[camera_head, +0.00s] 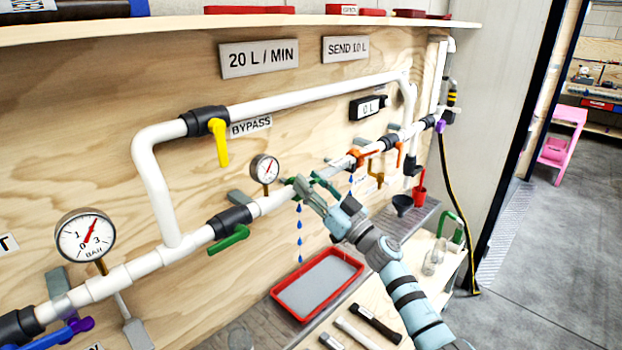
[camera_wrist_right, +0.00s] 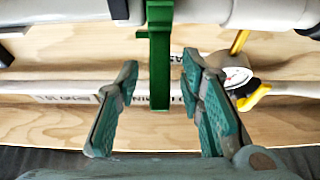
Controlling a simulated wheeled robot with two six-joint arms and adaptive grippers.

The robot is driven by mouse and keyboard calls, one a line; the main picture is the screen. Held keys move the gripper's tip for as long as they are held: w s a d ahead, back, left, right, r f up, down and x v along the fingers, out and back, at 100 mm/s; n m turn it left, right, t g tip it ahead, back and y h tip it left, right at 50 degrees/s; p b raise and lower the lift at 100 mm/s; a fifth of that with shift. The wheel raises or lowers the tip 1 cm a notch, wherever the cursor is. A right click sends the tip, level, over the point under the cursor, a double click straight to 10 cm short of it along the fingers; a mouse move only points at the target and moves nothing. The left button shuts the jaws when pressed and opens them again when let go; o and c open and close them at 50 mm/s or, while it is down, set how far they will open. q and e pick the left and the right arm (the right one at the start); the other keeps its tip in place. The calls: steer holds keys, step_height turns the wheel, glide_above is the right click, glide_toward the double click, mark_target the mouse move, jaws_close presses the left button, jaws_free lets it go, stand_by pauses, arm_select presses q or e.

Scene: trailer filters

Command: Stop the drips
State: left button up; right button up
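Blue drips (camera_head: 299,232) fall in a line from the white pipe joint just left of my right gripper. More drips (camera_head: 350,182) fall from a joint farther right, by an orange part (camera_head: 368,154). My right gripper (camera_head: 312,192) is open at the pipe. In the right wrist view, a green handle (camera_wrist_right: 160,60) lies between its spread fingers, with gaps on both sides. A red-rimmed tray (camera_head: 276,292) sits below the nearer drips. A green valve lever (camera_head: 230,239) is on the pipe to the left. My left gripper is out of view.
A yellow lever (camera_head: 219,143) hangs down on the bypass pipe (camera_head: 300,97). Gauges (camera_head: 84,236) (camera_head: 265,170) stand off the main pipe. Tools (camera_head: 375,323) lie on the bench near my arm. A dark funnel (camera_head: 402,204) and red container (camera_head: 419,193) stand right. Floor is open at right.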

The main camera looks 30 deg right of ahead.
steer(key=shift+w+r, duration=0.1)
steer(key=shift+w, duration=0.2)
jaws_close()
